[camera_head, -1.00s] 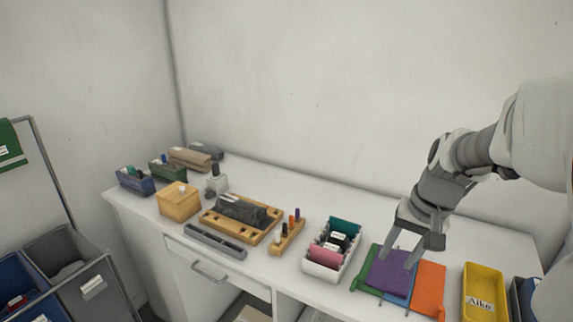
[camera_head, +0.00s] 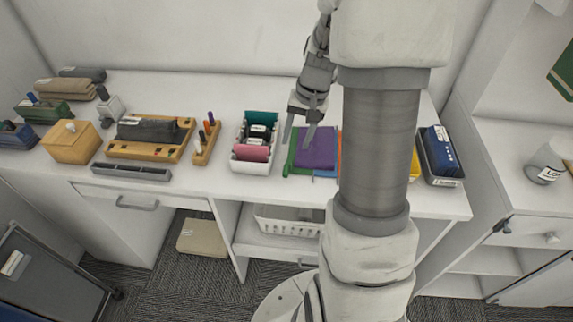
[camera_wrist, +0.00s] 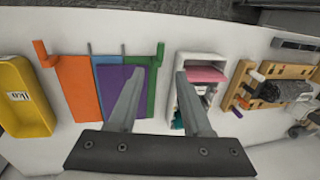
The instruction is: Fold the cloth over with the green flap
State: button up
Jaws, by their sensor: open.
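The cloth lies on the white table with several coloured panels. Its purple panel (camera_head: 317,146) is on top, with the green flap (camera_head: 293,160) along its left side and a blue strip along the front. In the wrist view the purple panel (camera_wrist: 115,85) lies between the orange flap (camera_wrist: 77,88) and the green flap (camera_wrist: 152,85), which has a tab at its end. My gripper (camera_head: 298,146) is open and empty above the cloth's left edge. In the wrist view its fingers (camera_wrist: 160,75) straddle the green flap. My arm hides most of the orange side in the head view.
A white bin (camera_head: 250,166) with rolled items stands just left of the cloth. A yellow tray (camera_wrist: 22,95) lies beyond the orange side. A wooden marker holder (camera_head: 206,145) and wooden tray (camera_head: 150,150) are farther left. Bare table shows behind the cloth.

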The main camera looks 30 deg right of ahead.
aim_at(286, 170)
jog(key=f, duration=0.3)
jog(key=w+a+f, duration=0.1)
jog(key=f, duration=0.3)
jog(key=a+f, duration=0.1)
jog(key=f, duration=0.3)
jog(key=shift+w+f, duration=0.1)
jog(key=shift+w, duration=0.1)
jog(key=shift+d, duration=0.1)
grip_shut()
dwell(0.9)
